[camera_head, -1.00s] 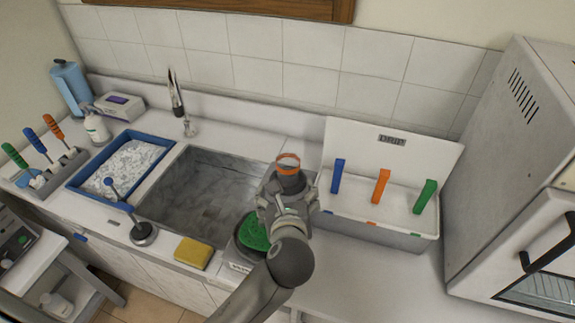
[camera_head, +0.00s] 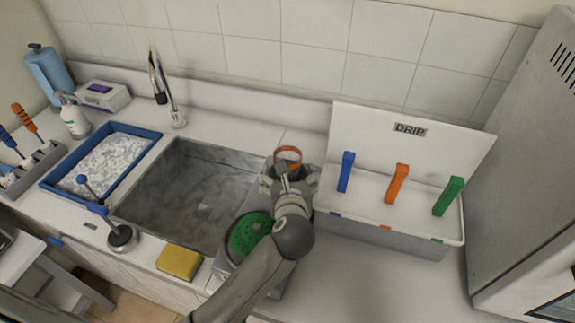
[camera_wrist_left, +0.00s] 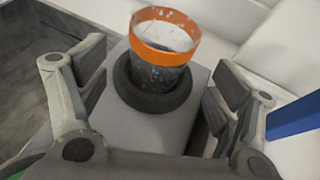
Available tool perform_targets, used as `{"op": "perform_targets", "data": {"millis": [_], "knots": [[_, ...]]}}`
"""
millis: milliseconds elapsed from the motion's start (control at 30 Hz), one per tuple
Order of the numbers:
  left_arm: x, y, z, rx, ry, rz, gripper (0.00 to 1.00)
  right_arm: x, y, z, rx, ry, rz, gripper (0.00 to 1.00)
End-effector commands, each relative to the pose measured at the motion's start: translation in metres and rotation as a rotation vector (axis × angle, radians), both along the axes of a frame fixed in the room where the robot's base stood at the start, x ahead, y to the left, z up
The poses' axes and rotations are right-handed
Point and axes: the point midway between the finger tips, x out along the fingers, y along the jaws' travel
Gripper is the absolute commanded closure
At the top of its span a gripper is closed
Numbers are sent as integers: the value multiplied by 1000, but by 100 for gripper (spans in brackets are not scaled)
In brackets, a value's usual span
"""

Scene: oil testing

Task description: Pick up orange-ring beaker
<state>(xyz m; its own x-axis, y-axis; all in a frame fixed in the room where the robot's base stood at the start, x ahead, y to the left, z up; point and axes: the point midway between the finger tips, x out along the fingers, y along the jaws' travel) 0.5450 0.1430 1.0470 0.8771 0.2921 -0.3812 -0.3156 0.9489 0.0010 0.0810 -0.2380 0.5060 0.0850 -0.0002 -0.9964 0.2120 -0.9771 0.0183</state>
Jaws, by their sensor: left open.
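The orange-ring beaker (camera_wrist_left: 164,38) stands upright in a dark round seat on a grey block (camera_wrist_left: 160,122) in the left wrist view. It is clear, with droplets on its wall and an orange band at the rim. In the head view its orange rim (camera_head: 288,154) shows just beyond my left gripper (camera_head: 290,180), which hides the lower part. My left gripper (camera_wrist_left: 150,85) is open, with one finger pad on each side of the block and beaker, apart from the beaker. My right gripper is not in view.
A white DRIP box (camera_head: 390,243) with blue, orange and green pegs stands right of the gripper. The sink (camera_head: 190,195) is to the left. A green round pad (camera_head: 246,235) and a yellow sponge (camera_head: 179,263) are near the front. A grey cabinet (camera_head: 520,170) stands far right.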

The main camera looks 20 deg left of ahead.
Motion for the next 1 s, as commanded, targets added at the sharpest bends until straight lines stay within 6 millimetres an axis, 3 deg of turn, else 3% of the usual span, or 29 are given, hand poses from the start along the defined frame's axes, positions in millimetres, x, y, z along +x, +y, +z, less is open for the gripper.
{"op": "perform_targets", "data": {"millis": [600,900,1000], "knots": [[51,17,-22,-1,1,0,16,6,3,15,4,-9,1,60],[55,19,-24,-2,1,-1,16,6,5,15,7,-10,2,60],[55,18,-24,-2,1,-1,26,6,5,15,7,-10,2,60]]}}
